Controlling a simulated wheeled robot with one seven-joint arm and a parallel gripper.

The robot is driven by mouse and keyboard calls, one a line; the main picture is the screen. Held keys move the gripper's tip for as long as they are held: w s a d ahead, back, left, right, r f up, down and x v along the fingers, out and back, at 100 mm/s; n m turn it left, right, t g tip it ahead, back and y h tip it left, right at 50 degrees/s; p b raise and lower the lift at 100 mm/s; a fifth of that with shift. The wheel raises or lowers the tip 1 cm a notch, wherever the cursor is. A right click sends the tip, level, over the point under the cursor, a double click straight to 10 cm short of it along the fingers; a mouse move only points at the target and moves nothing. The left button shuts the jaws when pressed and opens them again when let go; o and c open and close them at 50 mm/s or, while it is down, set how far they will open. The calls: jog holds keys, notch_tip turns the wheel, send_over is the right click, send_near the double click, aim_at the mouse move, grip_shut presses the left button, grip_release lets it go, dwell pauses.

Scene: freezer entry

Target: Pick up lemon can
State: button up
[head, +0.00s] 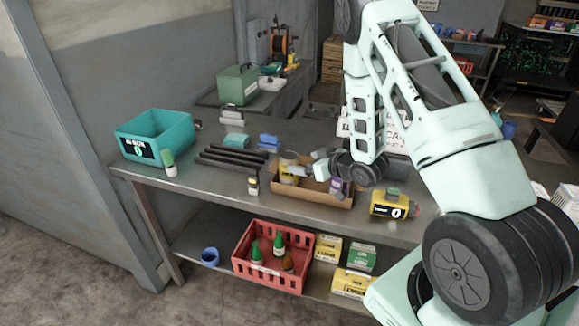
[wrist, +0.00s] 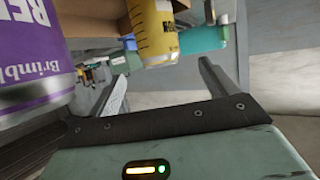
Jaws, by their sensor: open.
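A yellow can (head: 289,168), which looks like the lemon can, stands upright in an open cardboard box on the table. Whether a finger touches the can is not clear. A purple can (head: 338,187) stands in the right of the box, partly hidden by my arm. This purple can (wrist: 30,60) fills the wrist view's left edge.
The cardboard box (head: 312,198) has low walls around both cans. A small bottle (head: 253,186) stands left of it, and a yellow device (head: 390,206) to the right. Dark bars (head: 232,160) and a teal bin (head: 155,138) lie farther left. A red crate (head: 272,268) sits below.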

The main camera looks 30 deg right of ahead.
aim_at(296, 160)
jog(key=x, duration=0.3)
jog(key=shift+p, duration=0.4)
jog(key=p+x, duration=0.3)
jog(key=x, duration=0.1)
jog(key=shift+w, duration=0.2)
jog(key=shift+w+a+f, duration=0.1)
jog(key=shift+w+f, duration=0.2)
jog(key=shift+w, duration=0.1)
jog(key=c, duration=1.3)
